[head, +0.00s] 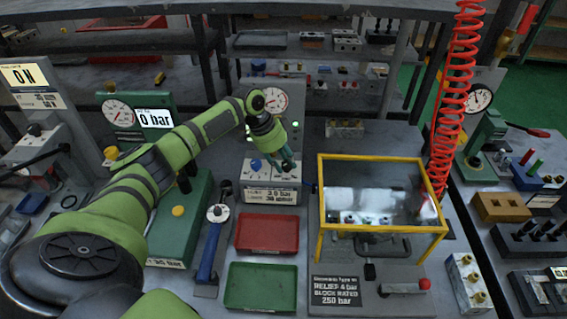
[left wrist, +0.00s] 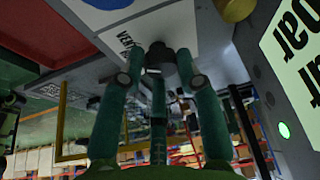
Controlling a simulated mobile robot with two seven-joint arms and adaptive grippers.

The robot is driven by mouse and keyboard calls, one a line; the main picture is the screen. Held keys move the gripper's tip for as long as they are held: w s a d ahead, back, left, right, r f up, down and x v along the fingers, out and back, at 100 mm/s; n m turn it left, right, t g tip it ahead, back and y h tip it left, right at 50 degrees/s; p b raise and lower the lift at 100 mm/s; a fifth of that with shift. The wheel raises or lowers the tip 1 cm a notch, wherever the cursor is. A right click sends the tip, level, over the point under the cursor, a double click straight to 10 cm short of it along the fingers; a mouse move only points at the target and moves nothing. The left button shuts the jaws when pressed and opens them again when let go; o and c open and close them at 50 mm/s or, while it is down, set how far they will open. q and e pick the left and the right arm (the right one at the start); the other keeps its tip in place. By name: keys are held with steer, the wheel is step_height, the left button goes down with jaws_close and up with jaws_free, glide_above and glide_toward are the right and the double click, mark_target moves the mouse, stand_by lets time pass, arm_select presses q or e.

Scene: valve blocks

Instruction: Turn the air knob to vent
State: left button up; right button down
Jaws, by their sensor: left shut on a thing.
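The air panel (head: 289,90) stands upright at the back middle of the bench with a round gauge (head: 271,101) on it. My left gripper (head: 286,165) is at the lower right of this panel, its green fingers pointing down. In the left wrist view, the gripper (left wrist: 160,75) is shut on a dark round knob (left wrist: 161,56), beside a white label (left wrist: 125,42) whose letters begin "VEN". The fingers hide most of the knob, so I cannot tell which way it points. In the head view the gripper covers it. My right gripper is not in view.
A blue knob (head: 255,164) sits just left of my gripper. A yellow-framed clear guard (head: 383,160) and a red coiled hose (head: 453,95) stand to the right. A red tray (head: 267,249) and a green tray (head: 261,305) lie in front. A "0 bar" display (head: 155,118) is at left.

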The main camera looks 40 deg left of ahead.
arm_select(q)
steer(key=shift+w+r+m, duration=0.3)
steer(key=shift+r, duration=0.05)
steer(key=o, duration=1.1)
steer(key=shift+f, duration=0.15)
steer(key=shift+s, duration=0.1)
steer(key=v, duration=1.2)
